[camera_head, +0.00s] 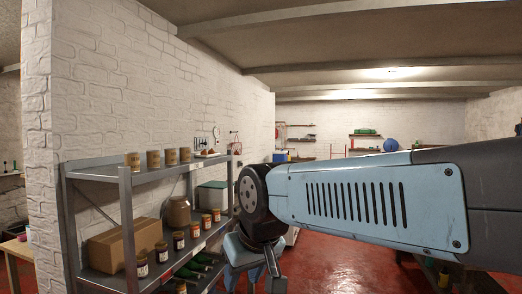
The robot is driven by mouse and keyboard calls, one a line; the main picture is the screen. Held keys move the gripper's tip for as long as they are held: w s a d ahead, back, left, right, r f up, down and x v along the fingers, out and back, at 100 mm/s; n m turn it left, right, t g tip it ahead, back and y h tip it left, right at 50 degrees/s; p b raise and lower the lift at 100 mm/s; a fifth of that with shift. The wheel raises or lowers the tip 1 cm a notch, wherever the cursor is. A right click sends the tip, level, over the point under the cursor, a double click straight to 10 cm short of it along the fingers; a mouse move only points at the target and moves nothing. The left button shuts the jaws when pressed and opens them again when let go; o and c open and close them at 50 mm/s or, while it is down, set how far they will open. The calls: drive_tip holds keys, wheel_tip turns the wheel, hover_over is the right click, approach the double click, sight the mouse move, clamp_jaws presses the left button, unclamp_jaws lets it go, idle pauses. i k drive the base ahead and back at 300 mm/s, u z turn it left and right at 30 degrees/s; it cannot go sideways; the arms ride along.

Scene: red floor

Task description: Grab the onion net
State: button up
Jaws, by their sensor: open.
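I cannot make out an onion net for sure. A small reddish hanging thing (235,147) shows on the white wall past the shelf's far end, too small to identify. Small brownish items (206,153) lie at the far end of the top shelf, also unclear. My light-blue arm reaches in from the right and bends down at a dark round joint. My gripper (256,275) hangs below that joint, in front of the shelf's far right end. It is open, partly cut off by the lower edge, and nothing shows between its fingers.
A grey metal shelf (124,200) stands along the left wall. Red floor (335,262) is open beyond my arm.

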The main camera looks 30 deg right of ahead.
sight(237, 152)
drive_tip(key=z, duration=0.75)
drive_tip(key=k, duration=0.5)
drive_tip(key=z, duration=0.05)
drive_tip(key=i, duration=0.9)
drive_tip(key=z, duration=0.35)
drive_tip(key=i, duration=1.1)
drive_tip(key=z, duration=0.45)
drive_tip(key=i, duration=1.1)
drive_tip(key=z, duration=0.15)
